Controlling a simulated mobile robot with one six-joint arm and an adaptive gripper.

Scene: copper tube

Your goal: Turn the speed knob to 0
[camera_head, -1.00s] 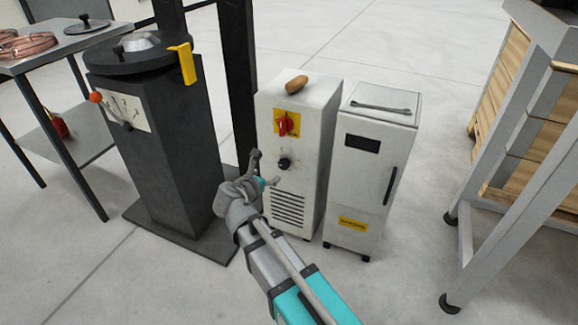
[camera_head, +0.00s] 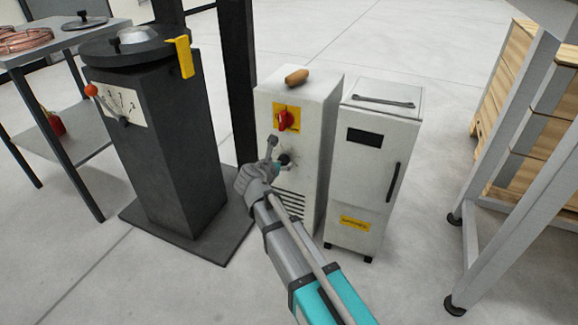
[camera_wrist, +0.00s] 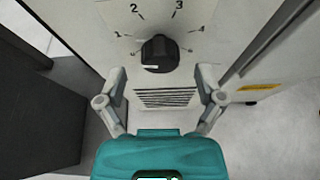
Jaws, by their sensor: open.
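The speed knob (camera_head: 284,159) is a black round knob on the front of a white cabinet (camera_head: 265,100). In the wrist view the knob (camera_wrist: 160,50) sits near the top centre, with the numbers 1 to 4 around its upper part. A white mark shows low on its face; I cannot tell which setting it points at, and no 0 is legible. My gripper (camera_head: 276,156) is at the cabinet front, close to the knob. In the wrist view my gripper (camera_wrist: 162,74) is open, its two fingers apart on either side below the knob, holding nothing.
A red switch (camera_head: 286,120) on a yellow plate is just above the knob. A wooden-coloured handle (camera_head: 297,76) lies on the cabinet top. A second white cabinet (camera_head: 375,150) stands right, and a dark pedestal machine (camera_head: 165,150) stands left. Open floor lies in front.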

